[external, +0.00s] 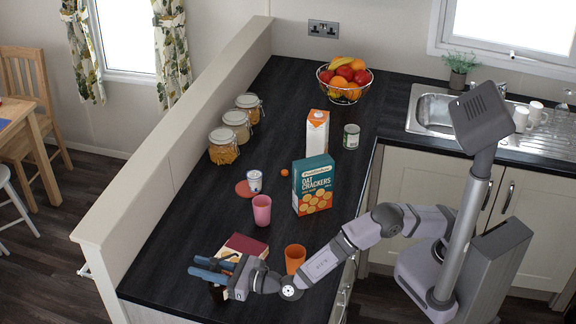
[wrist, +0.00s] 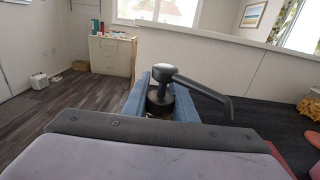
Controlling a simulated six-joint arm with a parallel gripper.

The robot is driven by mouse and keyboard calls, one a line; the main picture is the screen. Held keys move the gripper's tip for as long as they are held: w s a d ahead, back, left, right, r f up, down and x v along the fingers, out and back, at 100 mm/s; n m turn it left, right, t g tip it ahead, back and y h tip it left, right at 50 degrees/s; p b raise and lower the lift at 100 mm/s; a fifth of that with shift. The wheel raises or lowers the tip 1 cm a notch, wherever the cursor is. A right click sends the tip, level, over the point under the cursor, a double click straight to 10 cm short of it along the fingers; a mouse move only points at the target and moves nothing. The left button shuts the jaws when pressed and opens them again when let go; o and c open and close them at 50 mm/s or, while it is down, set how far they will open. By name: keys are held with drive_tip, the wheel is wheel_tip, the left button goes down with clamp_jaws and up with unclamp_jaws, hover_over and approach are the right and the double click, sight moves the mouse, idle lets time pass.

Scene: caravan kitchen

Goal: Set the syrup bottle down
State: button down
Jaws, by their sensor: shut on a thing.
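The syrup bottle is dark with a black pump top (wrist: 165,82) and a spout that points right in the wrist view. My gripper (wrist: 160,97) has its blue fingers on both sides of the bottle, just below the pump. In the external view my gripper (external: 208,268) is at the near left end of the dark counter (external: 165,262), shut on the bottle. Only a small dark part of the syrup bottle (external: 216,294) shows there below the fingers. Its base is hidden, so I cannot tell whether it touches the counter.
A dark red book (external: 246,245) lies close behind my gripper. An orange cup (external: 295,258), a pink cup (external: 262,209) and a cracker box (external: 313,185) stand farther along. A low wall (external: 170,160) edges the counter's left side. The near left counter is clear.

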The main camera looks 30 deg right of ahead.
drive_tip(key=c, duration=1.8)
unclamp_jaws()
drive_tip(key=shift+f, duration=0.15)
drive_tip(key=o, duration=0.4)
drive_tip(key=shift+c, duration=0.2)
drive_tip(key=shift+r, duration=0.2)
drive_tip(key=shift+s+d+f, duration=0.1)
drive_tip(key=shift+s+d, duration=0.25)
drive_tip(key=shift+s, duration=0.1)
drive_tip(key=b+v, duration=0.3)
drive_tip(key=v, duration=0.7)
drive_tip(key=shift+d, duration=0.1)
drive_tip(key=shift+s+d, duration=0.25)
